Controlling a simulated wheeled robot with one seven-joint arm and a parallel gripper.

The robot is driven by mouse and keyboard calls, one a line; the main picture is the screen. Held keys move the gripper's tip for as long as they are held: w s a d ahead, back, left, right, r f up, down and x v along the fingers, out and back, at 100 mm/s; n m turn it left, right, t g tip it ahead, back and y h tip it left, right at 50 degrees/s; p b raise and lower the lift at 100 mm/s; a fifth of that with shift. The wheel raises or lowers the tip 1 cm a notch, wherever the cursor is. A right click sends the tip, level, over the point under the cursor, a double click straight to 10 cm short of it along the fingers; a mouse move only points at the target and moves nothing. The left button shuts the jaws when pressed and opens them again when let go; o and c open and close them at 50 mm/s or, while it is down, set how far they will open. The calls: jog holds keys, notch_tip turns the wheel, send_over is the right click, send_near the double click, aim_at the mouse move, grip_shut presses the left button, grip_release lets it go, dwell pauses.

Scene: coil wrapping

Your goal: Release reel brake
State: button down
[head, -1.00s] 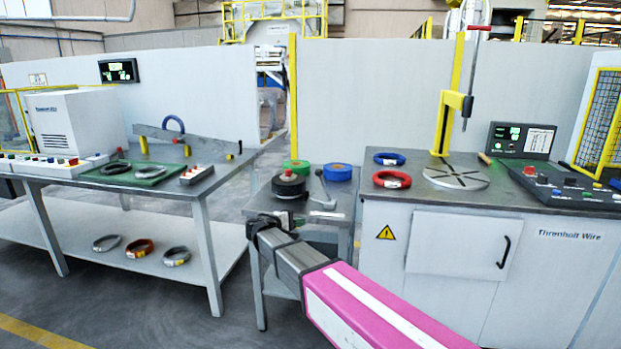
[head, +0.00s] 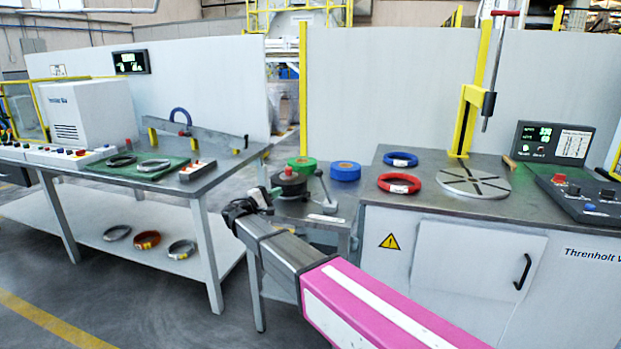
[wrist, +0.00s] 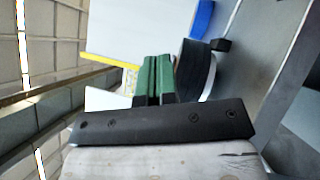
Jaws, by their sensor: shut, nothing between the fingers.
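A lever with a dark ball knob and a pale base (head: 324,205) stands at the front right of the small middle table; it looks like the reel brake, though no label shows. Left of it is a black reel (head: 289,184) with a red knob on top. The black reel also shows in the wrist view (wrist: 193,62), just right of the fingers. My gripper (head: 268,194) is at the table's front left, left of the lever and close to the black reel. Its green fingers (wrist: 158,76) are together and empty.
Green tape (head: 302,163) and blue tape (head: 345,171) lie behind the reel. The right bench (head: 420,204) holds red and blue coils, a slotted disc and a yellow post. The left table (head: 215,190) stands nearby. The floor between the tables is open.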

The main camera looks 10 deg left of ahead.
jog(key=s+d+r+x, duration=0.1)
jog(key=s+d+x, duration=0.1)
jog(key=x, duration=1)
jog(key=shift+w+d, duration=0.3)
jog(key=shift+w, duration=0.1)
jog(key=shift+d+r, duration=0.1)
jog(key=s+d+r+m+g+y, duration=0.1)
jog(key=d+r+m+g+y, duration=0.1)
jog(key=d+m, duration=0.6)
jog(key=shift+d+r+g+y, duration=0.2)
jog(key=shift+d+g+y, duration=0.7)
jog(key=shift+d+g, duration=0.7)
jog(key=shift+d+m+t, duration=0.3)
jog(key=shift+d, duration=0.05)
